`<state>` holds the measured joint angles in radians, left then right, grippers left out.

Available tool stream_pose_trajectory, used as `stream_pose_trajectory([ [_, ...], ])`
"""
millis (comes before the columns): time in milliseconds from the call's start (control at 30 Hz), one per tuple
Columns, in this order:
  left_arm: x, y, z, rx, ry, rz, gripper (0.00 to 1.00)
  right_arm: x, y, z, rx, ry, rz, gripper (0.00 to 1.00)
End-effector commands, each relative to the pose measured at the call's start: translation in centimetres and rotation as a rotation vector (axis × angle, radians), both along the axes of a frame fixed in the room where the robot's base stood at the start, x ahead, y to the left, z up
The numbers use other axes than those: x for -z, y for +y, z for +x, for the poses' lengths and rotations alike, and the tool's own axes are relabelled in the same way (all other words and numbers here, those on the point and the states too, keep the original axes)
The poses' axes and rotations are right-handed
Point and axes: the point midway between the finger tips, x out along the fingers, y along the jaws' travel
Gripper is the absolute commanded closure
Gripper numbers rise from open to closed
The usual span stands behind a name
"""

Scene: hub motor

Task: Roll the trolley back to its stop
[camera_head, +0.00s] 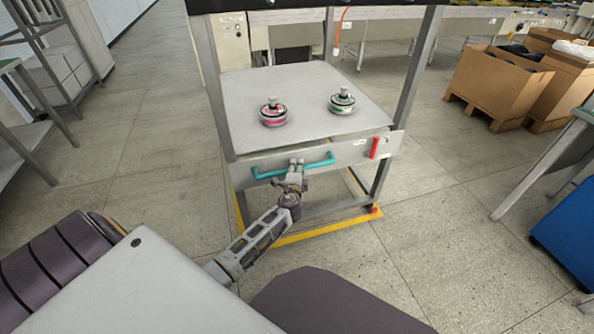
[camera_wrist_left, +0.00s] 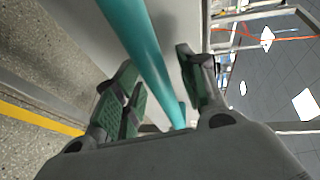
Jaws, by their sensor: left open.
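The trolley (camera_head: 300,98) is a grey metal frame with a flat top, standing within a yellow floor outline in the head view. A teal handle bar (camera_head: 322,163) runs along its front panel. My left gripper (camera_head: 294,168) is at the middle of this handle. In the left wrist view, the teal handle (camera_wrist_left: 147,52) passes between the open fingers of my left gripper (camera_wrist_left: 160,95), with a visible gap to the fingers. Two hub motors stand on the trolley top, one with a pink band (camera_head: 273,114) and one with a green band (camera_head: 342,101). My right gripper is not in view.
A red lever (camera_head: 375,147) is on the right of the front panel. Yellow tape (camera_head: 330,227) marks the floor around the trolley. Cardboard boxes (camera_head: 495,85) stand at the right, a blue bin (camera_head: 568,235) at the far right, a shelf rack (camera_head: 50,70) at the left. Floor between is clear.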

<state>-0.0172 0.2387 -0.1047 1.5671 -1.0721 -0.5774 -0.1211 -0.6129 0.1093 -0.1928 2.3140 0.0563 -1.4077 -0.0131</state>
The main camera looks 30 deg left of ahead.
Motion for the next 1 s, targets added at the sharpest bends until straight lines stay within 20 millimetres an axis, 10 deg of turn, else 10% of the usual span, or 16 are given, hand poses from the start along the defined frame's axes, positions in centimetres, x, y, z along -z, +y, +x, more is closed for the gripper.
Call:
stream_pose_trajectory([
  [333,0.03,0.06,0.09,0.000,0.000,0.000,0.61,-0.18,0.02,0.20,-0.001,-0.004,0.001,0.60],
  [633,0.04,0.06,0.08,0.000,0.000,0.000,0.99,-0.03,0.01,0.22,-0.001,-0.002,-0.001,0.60],
  [1000,0.07,0.16,0.15,0.000,0.001,0.000,1.00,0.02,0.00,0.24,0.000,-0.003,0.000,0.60],
])
